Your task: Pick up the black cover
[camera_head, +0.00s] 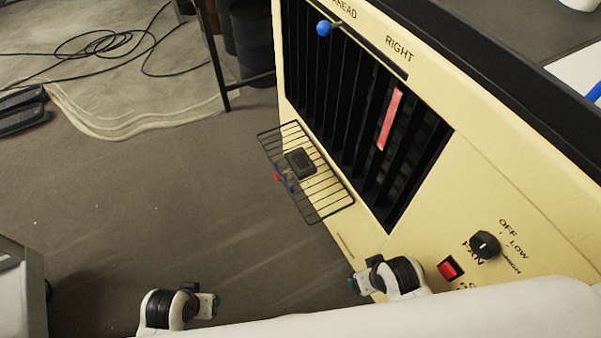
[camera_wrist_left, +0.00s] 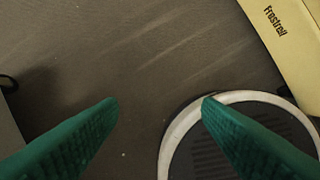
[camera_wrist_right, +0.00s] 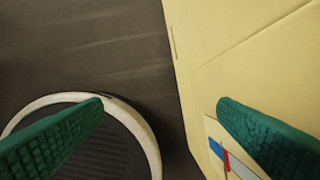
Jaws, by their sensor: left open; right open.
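A small black block-like piece (camera_head: 300,162), which may be the black cover, lies on a wire rack (camera_head: 330,209) that juts from the front of the cream appliance (camera_head: 505,190). My left gripper (camera_head: 213,302) is low over the floor, left of and below the rack; its two green fingers (camera_wrist_left: 160,105) are apart with nothing between them. My right gripper (camera_head: 358,285) is near the lower front of the appliance, below and right of the rack; its green fingers (camera_wrist_right: 160,105) are also apart and empty. Neither wrist view shows the black piece.
The appliance has a dark louvred grille (camera_head: 350,110) with a blue-tipped lever (camera_head: 324,28), a black fan knob (camera_head: 485,244) and a red switch (camera_head: 450,269). Red and blue bits (camera_head: 280,177) show by the rack. Cables (camera_head: 100,42) lie at the back left. Open floor (camera_head: 150,200) lies left.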

